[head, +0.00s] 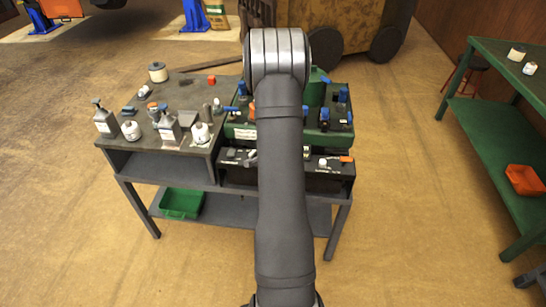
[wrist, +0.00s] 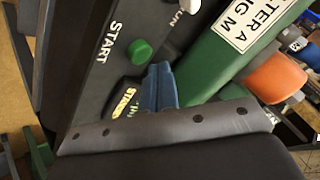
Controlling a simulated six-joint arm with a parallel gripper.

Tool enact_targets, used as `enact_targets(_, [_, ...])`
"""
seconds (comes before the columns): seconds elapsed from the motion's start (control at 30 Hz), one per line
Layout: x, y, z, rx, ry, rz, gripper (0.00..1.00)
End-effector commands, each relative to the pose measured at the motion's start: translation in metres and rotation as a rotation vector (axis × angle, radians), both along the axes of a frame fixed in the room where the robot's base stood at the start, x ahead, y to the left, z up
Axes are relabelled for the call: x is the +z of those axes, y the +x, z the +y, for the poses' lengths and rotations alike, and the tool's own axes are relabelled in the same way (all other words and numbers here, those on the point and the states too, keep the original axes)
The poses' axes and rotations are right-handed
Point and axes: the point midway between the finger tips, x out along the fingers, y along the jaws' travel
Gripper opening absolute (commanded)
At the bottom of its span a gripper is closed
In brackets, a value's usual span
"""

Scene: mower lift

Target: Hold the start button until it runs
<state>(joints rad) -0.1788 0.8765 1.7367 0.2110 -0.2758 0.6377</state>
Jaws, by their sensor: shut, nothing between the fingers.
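In the wrist view a black panel (wrist: 95,70) carries a round green button (wrist: 138,51) with the word START printed beside it. A second, yellowish START marking (wrist: 123,103) lies lower, partly hidden by my gripper. My gripper (wrist: 160,78) shows as blue fingers, shut and empty, just below and right of the green button. I cannot tell whether the fingertips touch the panel. In the head view the black control panel (head: 235,157) runs along the bench front; my arm hides its middle, the gripper and the green button.
A green housing (wrist: 228,45) with a white label lies right of the panel; an orange part (wrist: 275,78) is beyond. In the head view the grey bench (head: 185,90) holds several bottles and cans. A green bin (head: 181,202) sits below. A green bench (head: 500,130) stands right.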

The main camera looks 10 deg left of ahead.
Motion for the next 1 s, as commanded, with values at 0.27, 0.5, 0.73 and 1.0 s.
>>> enact_targets(0.27, [0.0000,0.0000,0.0000,0.000,0.000,0.000,0.00])
enact_targets(0.5, [-0.0019,-0.0001,0.0000,0.000,0.000,0.000,0.00])
enact_targets(0.73, [-0.0083,0.0001,-0.0001,0.000,0.000,0.000,0.00])
enact_targets(1.0, [-0.0084,0.0002,0.0000,0.000,0.000,0.000,0.00])
